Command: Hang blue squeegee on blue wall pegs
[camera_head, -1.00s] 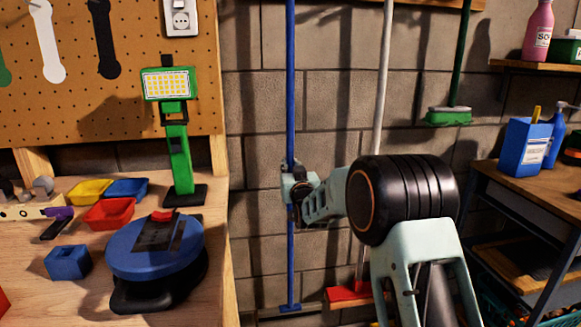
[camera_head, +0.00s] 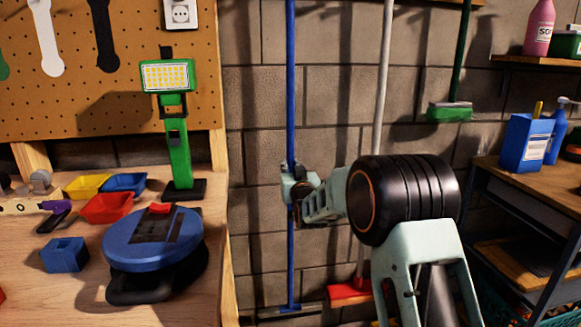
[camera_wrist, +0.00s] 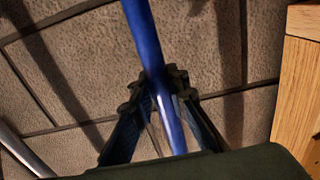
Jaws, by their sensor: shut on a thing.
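The blue squeegee (camera_head: 290,90) stands upright in front of the grey block wall, its long blue handle running out of the top of the head view. Its lower end reaches a dark bar low by the wall. My gripper (camera_head: 291,185) is shut around the handle at about mid-height. In the wrist view the blue handle (camera_wrist: 143,40) passes between the two dark fingers of my gripper (camera_wrist: 160,95). The blue wall pegs are not visible; the handle's top is out of the picture.
A white-handled tool with a red head (camera_head: 349,292) and a green brush (camera_head: 449,112) hang or stand to the right. The workbench (camera_head: 60,300) with a green lamp (camera_head: 178,150) is close on the left. A shelf unit (camera_head: 540,185) stands at the right.

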